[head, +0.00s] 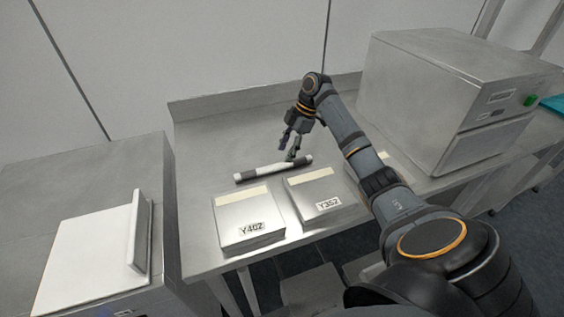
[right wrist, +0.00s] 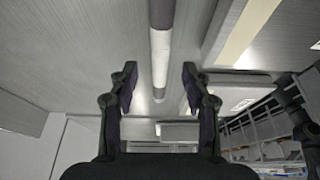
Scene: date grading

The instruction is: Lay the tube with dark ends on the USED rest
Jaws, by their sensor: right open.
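A white tube with dark ends (head: 264,171) lies on the metal bench, behind the labelled boxes. My right gripper (head: 291,151) is above the right part of the tube, with its fingers pointing down. In the right wrist view the tube (right wrist: 161,50) runs lengthwise in line with the gap between the open fingers (right wrist: 160,82), and they do not touch it. One dark end shows at the top of that view. No rest marked USED can be read in either view. My left gripper is out of view.
Two metal boxes with pale strips, labelled Y402 (head: 247,234) and Y352 (head: 319,206), stand at the bench front. A third pale strip shows behind my right arm. A large metal cabinet (head: 410,95) stands right. A white stand (head: 95,255) sits on the left unit.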

